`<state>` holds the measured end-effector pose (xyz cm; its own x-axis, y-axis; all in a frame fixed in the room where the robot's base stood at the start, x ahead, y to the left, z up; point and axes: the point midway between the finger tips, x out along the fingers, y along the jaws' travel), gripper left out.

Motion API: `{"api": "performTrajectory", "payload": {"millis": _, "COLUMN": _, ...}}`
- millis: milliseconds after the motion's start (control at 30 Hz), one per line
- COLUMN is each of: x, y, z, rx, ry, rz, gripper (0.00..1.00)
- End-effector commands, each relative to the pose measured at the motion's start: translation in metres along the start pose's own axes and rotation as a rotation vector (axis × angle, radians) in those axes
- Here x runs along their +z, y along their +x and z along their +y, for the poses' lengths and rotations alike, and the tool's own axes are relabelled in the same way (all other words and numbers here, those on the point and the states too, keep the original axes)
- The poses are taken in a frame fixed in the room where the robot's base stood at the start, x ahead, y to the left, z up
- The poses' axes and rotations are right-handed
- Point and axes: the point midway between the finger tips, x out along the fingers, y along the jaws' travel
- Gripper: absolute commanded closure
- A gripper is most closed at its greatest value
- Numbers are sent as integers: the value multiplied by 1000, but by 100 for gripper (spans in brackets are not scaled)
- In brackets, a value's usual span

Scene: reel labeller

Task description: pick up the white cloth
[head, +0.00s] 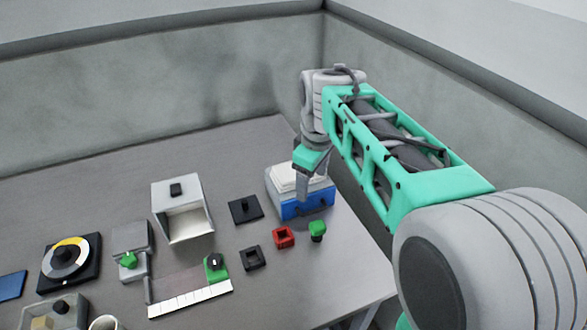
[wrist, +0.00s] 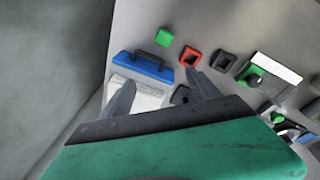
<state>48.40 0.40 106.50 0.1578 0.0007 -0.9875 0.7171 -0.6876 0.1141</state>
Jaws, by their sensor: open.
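The white cloth (head: 287,177) appears as a pale, flat, folded-looking pad on top of a blue-fronted box (head: 306,208) at the right end of the table. In the wrist view the pale pad (wrist: 149,97) lies beside the blue front with its dark handle (wrist: 140,67). My gripper (head: 303,196) points down over the box, hiding part of the pad in the head view. In the wrist view my gripper (wrist: 160,79) has its fingers apart, with the left finger overlapping the pad. Nothing is held. I cannot tell whether the fingers touch it.
A black plate (head: 245,209) and an open white bin (head: 183,209) stand left. Walls close off the back and right.

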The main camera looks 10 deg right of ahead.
Motion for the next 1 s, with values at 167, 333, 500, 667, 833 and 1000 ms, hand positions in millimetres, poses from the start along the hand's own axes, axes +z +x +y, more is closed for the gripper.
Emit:
{"api": "performTrajectory", "payload": {"millis": 167, "x": -64, "y": 13, "z": 63, "rx": -88, "ry": -536, "rz": -47, "gripper": 13}}
{"api": "performTrajectory", "payload": {"millis": 333, "x": -92, "y": 33, "z": 94, "rx": -145, "ry": -865, "rz": -49, "gripper": 0}}
{"api": "performTrajectory", "payload": {"millis": 500, "x": -96, "y": 48, "z": 100, "rx": -164, "ry": -956, "rz": -47, "gripper": 0}}
{"api": "performTrajectory", "payload": {"millis": 667, "x": -92, "y": 70, "z": 98, "rx": -163, "ry": -954, "rz": -47, "gripper": 0}}
{"api": "performTrajectory", "payload": {"millis": 833, "x": -87, "y": 99, "z": 97, "rx": -162, "ry": -952, "rz": -47, "gripper": 0}}
{"api": "performTrajectory", "payload": {"millis": 1000, "x": -86, "y": 115, "z": 95, "rx": -158, "ry": -951, "rz": -46, "gripper": 0}}
